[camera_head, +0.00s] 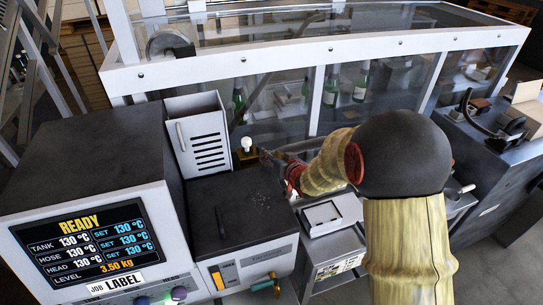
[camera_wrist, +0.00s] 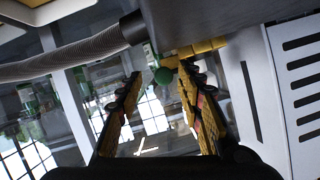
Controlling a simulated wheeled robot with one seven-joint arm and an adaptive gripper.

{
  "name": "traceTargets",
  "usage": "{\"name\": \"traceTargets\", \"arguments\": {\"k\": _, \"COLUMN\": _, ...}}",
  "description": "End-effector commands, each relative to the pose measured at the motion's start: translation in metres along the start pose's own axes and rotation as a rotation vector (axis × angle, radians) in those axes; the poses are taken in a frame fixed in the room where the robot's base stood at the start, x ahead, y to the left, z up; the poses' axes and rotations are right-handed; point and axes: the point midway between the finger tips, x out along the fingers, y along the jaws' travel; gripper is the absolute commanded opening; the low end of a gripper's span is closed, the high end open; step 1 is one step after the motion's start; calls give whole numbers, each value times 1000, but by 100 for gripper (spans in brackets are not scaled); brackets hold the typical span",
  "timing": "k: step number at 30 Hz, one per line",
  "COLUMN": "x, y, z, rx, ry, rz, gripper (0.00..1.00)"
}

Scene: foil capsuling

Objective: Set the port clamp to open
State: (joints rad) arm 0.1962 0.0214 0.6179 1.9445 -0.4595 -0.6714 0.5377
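No part is labelled as the port clamp, so I cannot tell for sure which one it is. In the head view my gripper (camera_head: 266,157) reaches left behind the dark-topped unit, close to a pale round knob (camera_head: 247,143) on a brass base. My arm hides part of the area.
A white slotted panel (camera_head: 200,138) stands left of my gripper; it also shows in the wrist view (camera_wrist: 300,85). A dark-topped melter unit (camera_head: 240,210) and a READY screen (camera_head: 87,245) are in front. Glazed guarding with green bottles (camera_head: 361,82) lies behind. A ribbed hose (camera_wrist: 70,62) crosses the wrist view.

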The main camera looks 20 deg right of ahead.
Motion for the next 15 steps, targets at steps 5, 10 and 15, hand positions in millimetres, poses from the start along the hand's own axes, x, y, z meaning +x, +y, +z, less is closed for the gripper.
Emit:
{"name": "traceTargets", "arguments": {"k": 5, "x": 0, "y": 0, "z": 0, "rx": 0, "ry": 0, "rz": -1, "gripper": 37}}
{"name": "traceTargets", "arguments": {"k": 10, "x": -7, "y": 0, "z": 0, "rx": -1, "ry": 0, "rz": -1, "gripper": 37}}
{"name": "traceTargets", "arguments": {"k": 15, "x": -31, "y": 0, "z": 0, "rx": -1, "ry": 1, "rz": 0, "gripper": 37}}
